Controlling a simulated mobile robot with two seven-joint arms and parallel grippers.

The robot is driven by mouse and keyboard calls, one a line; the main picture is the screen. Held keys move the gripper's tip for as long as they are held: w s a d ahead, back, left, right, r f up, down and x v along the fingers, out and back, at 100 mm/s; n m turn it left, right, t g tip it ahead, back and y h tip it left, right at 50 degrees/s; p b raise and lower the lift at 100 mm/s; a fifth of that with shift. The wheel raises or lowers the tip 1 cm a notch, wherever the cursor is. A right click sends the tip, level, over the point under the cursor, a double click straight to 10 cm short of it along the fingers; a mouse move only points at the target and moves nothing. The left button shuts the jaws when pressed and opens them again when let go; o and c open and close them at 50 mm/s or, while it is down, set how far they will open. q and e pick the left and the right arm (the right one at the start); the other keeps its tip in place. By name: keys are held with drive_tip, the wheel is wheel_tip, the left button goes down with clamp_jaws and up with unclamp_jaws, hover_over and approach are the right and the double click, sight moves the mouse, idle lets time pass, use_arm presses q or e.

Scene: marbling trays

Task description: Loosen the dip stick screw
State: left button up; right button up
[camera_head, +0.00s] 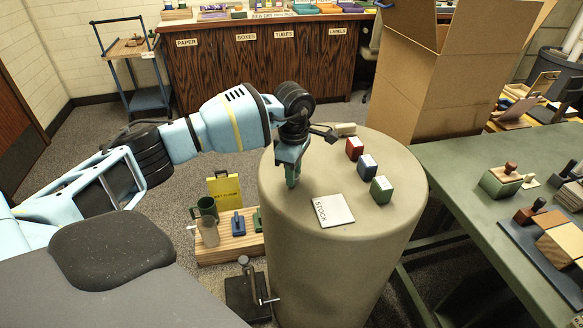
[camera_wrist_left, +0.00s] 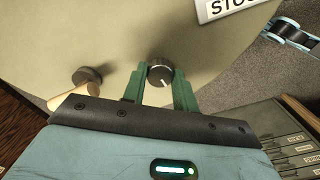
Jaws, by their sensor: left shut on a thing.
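My left gripper (camera_head: 292,180) points down at the left side of the round drum top (camera_head: 290,215). In the left wrist view its green fingers (camera_wrist_left: 160,86) are shut on the sides of a small round black knob (camera_wrist_left: 159,73) with a white line on its face. The line points down and slightly right. The knob fits the dip stick screw, but no dip stick shows at it. In the head view the gripper hides the knob. My right gripper is not in view.
A pale wooden handle with a dark round base (camera_wrist_left: 88,76) is near the knob. A green table (camera_head: 455,165) stands right.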

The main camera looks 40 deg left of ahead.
use_arm(q)
drive_tip(key=n+p, duration=0.1)
drive_tip(key=n, duration=0.1)
drive_tip(key=n+p, duration=0.1)
drive_tip(key=n, duration=0.2)
drive_tip(key=shift+r+n, duration=0.2)
drive_tip(key=shift+n, duration=0.1)
drive_tip(key=n+p, duration=0.1)
drive_tip(key=n, duration=0.1)
drive_tip(key=shift+n, duration=0.3)
drive_tip(key=n+p, duration=0.2)
drive_tip(key=n, duration=0.3)
drive_tip(key=shift+n, duration=0.3)
drive_tip(key=n+p, duration=0.1)
drive_tip(key=n, duration=0.3)
drive_tip(key=shift+p, duration=0.4)
drive_tip(key=n, duration=0.4)
drive_tip(key=shift+p, duration=0.4)
drive_tip(key=n, duration=0.2)
drive_tip(key=shift+f+n, duration=0.15)
drive_tip(key=shift+n, duration=0.25)
drive_tip(key=n, duration=0.9)
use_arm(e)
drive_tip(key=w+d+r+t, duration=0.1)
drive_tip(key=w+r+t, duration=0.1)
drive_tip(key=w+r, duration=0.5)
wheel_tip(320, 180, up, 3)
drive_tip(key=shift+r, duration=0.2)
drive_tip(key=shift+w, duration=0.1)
